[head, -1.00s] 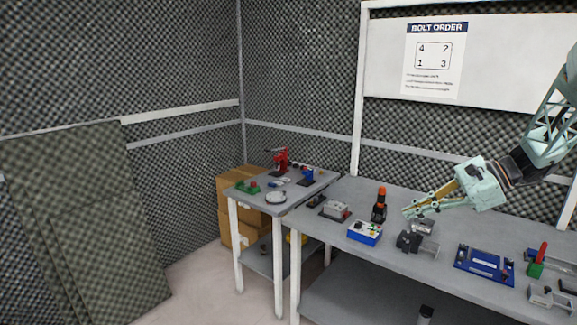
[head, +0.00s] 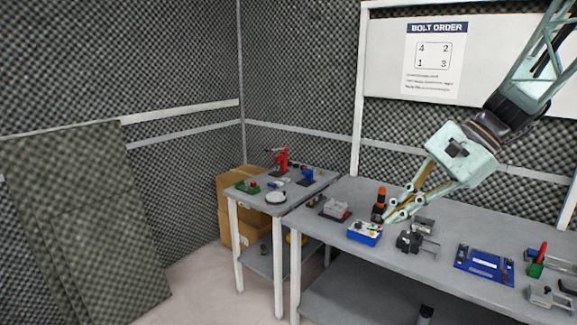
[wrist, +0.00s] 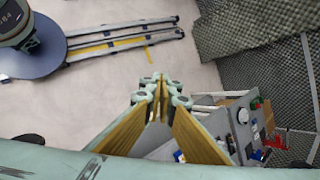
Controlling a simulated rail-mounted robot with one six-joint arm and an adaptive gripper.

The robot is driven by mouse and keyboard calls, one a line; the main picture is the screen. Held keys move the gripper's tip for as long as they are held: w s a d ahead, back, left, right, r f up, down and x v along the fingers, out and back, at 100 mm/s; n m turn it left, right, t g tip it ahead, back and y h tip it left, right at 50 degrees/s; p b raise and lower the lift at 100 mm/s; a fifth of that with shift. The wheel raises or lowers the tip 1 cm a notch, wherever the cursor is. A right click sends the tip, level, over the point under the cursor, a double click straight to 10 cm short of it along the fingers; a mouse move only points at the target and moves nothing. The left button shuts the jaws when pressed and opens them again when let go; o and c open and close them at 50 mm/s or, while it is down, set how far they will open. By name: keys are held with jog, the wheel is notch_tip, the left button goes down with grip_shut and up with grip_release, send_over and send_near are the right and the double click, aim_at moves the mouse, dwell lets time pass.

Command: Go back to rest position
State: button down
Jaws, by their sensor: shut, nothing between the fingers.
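My gripper (head: 391,215) is shut and empty. In the head view it hangs over the workbench (head: 327,262), pointing down and to the left, in front of an orange-topped black bottle-like item (head: 380,203) and close above a blue and white box (head: 365,233). I cannot tell how large the gap to the box is. In the wrist view the fingertips (wrist: 158,82) are together with nothing between them, and bench and floor lie beyond.
Right of the gripper are a grey vise-like device (head: 412,242), a blue fixture plate (head: 484,264) and a red-handled clamp (head: 540,255). A side table (head: 262,206) with small tools stands left. A wall board with a bolt-order sheet (head: 434,60) is behind. Floor at left is clear.

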jog(key=s+a+r+n+h, duration=0.2)
jog(key=s+a+n, duration=0.1)
jog(key=s, duration=0.6)
jog(key=s+a+r+n+h, duration=0.2)
jog(key=s+a+n, duration=0.1)
jog(key=s, duration=0.6)
jog(key=s+d+n+t+h, duration=0.1)
jog(key=s+n, duration=0.2)
jog(key=s, duration=0.6)
jog(key=s+f+n+t+h, duration=0.1)
jog(key=s+n+h, duration=0.1)
jog(key=s, duration=0.6)
jog(key=shift+s+d+n, duration=0.4)
jog(key=shift+n, duration=0.2)
jog(key=c, duration=3.4)
grip_release()
jog(key=shift+f, duration=0.1)
